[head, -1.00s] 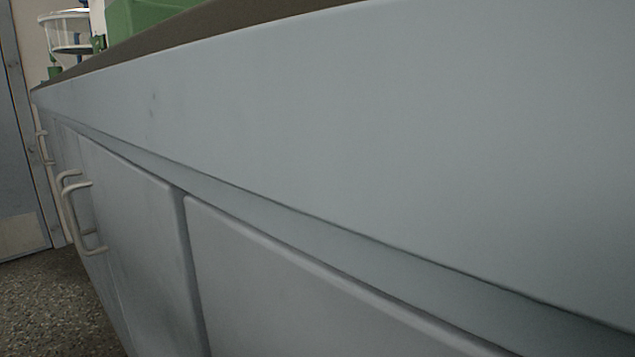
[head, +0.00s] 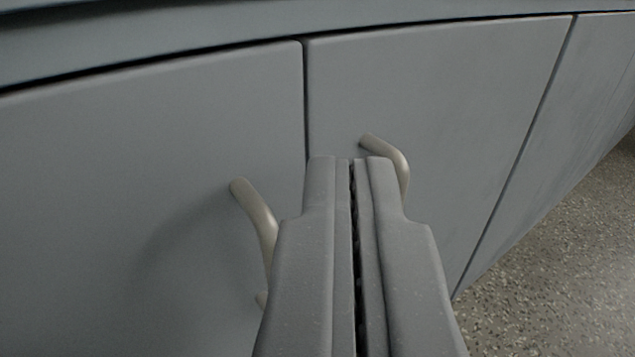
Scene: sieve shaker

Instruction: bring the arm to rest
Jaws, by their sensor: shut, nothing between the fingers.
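My gripper (head: 351,165) is in the lower middle of the head view, its two grey fingers side by side with only a thin dark line between them. It is shut and holds nothing. The fingertips show in front of the seam between two grey cabinet doors. I cannot tell how far they are from the doors.
The left cabinet door (head: 120,190) has a curved pale handle (head: 256,222). The right door (head: 450,110) has another handle (head: 392,158), partly hidden by my gripper. The counter edge (head: 200,25) runs along the top. Speckled floor (head: 565,260) is clear at lower right.

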